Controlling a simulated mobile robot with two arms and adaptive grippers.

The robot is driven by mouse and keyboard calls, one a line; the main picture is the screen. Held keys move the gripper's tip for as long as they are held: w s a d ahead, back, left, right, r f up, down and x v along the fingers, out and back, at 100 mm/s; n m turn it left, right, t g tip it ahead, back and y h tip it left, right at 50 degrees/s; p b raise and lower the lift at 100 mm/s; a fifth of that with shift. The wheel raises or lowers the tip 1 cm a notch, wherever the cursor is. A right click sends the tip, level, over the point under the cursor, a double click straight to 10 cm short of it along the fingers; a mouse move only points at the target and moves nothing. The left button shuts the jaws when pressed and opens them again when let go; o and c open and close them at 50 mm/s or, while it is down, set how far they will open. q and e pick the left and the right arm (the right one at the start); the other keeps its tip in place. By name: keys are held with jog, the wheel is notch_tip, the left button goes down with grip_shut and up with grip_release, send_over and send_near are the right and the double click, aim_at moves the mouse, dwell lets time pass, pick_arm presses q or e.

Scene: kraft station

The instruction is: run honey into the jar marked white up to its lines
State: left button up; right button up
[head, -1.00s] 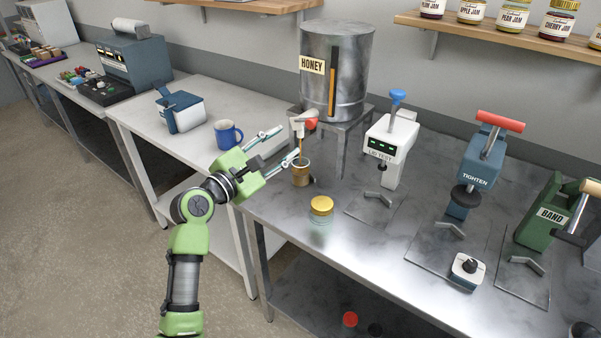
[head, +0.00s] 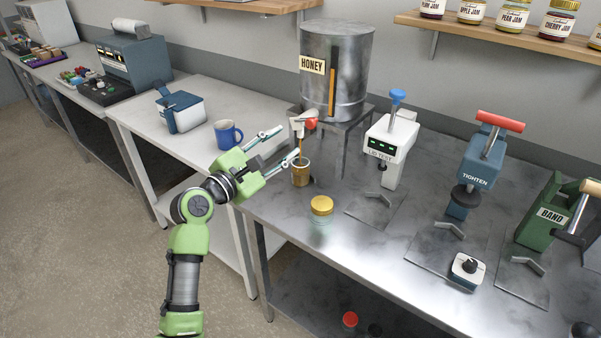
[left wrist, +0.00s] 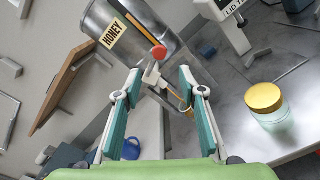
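The metal honey tank (head: 352,75), labelled HONEY, stands on a stand on the steel table. Its tap has a red knob (head: 311,124), also seen in the left wrist view (left wrist: 158,52). A stream of honey (head: 300,148) runs from the spout into an open jar (head: 301,175), which looks amber well up its side. The jar's mark and lines cannot be read. A second jar with a gold lid (head: 321,209) stands nearer the table's front edge. My left gripper (head: 287,146) is open and empty, with its fingers beside the tap. My right gripper is not in view.
The lid tester (head: 390,145), the blue tighten press (head: 478,172) and the green band machine (head: 552,215) stand to the right. A blue mug (head: 228,135) is on the white table at left. Shelf jars (head: 512,14) are above.

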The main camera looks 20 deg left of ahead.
aim_at(309, 125)
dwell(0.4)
pick_arm(q)
jog(key=w+d+m, duration=0.1)
jog(key=w+m, duration=0.1)
jog(key=w, duration=0.1)
jog(key=w+d+m+p, duration=0.1)
jog(key=w+d, duration=0.1)
jog(key=w, duration=0.2)
jog(key=w+d+m, duration=0.1)
jog(key=w+m, duration=0.1)
jog(key=w, duration=0.2)
jog(key=shift+w+d+r+m, duration=0.1)
jog(key=shift+d+m, duration=0.05)
jog(key=shift+m, duration=0.15)
dwell(0.4)
